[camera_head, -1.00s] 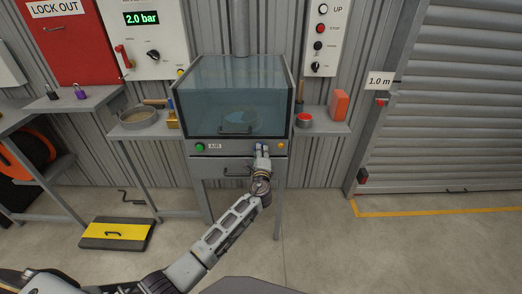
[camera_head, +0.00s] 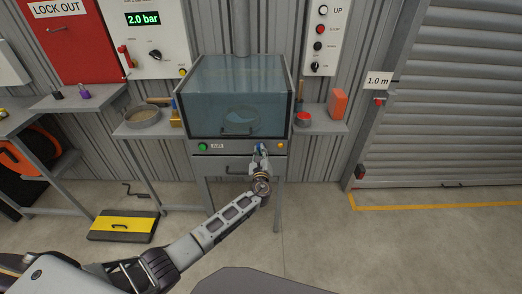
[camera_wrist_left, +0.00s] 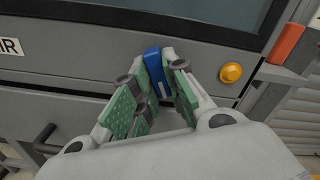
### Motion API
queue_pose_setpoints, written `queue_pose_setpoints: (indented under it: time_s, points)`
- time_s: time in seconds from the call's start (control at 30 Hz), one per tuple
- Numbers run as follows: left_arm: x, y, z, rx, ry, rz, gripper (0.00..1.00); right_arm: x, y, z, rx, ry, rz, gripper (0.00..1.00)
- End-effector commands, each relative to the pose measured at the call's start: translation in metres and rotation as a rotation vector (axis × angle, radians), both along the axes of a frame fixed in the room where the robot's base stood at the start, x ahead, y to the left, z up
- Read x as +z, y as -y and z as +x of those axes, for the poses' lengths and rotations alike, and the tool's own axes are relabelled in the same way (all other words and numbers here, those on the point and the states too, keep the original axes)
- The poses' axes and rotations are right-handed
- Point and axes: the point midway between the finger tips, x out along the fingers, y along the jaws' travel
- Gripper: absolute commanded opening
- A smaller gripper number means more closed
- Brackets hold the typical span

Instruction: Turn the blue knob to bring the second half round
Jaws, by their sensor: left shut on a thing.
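The blue knob (camera_wrist_left: 155,72) is on the grey front panel of the cabinet, seen in the left wrist view between my fingers. It looks slightly tilted from upright. My left gripper (camera_wrist_left: 158,88) is shut on the knob, with its green pads on either side. In the head view my left gripper (camera_head: 260,150) is at the cabinet front, covering most of the knob. The cabinet (camera_head: 238,95) has a clear hood, with a round item (camera_head: 242,120) dimly visible inside. My right gripper is not in view.
A green button (camera_head: 203,147) and an orange button (camera_head: 280,146) flank the knob on the panel. A drawer handle (camera_head: 237,171) is below. Side shelves hold a sieve (camera_head: 143,117), a red tin (camera_head: 303,119) and an orange block (camera_head: 337,103). A yellow-black board (camera_head: 122,226) lies on the floor.

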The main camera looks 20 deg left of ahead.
Motion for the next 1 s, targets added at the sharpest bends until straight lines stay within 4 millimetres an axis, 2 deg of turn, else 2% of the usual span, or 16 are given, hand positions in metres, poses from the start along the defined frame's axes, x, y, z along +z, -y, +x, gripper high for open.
queue_pose_setpoints:
  time_s: [0.6, 1.0]
  points:
    - [-0.002, -0.001, -0.002, -0.003, -0.113, 0.375, 0.0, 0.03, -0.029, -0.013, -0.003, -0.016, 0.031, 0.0]
    - [-0.004, -0.001, -0.002, -0.003, -0.133, 0.446, 0.0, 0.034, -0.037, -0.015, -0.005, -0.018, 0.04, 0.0]
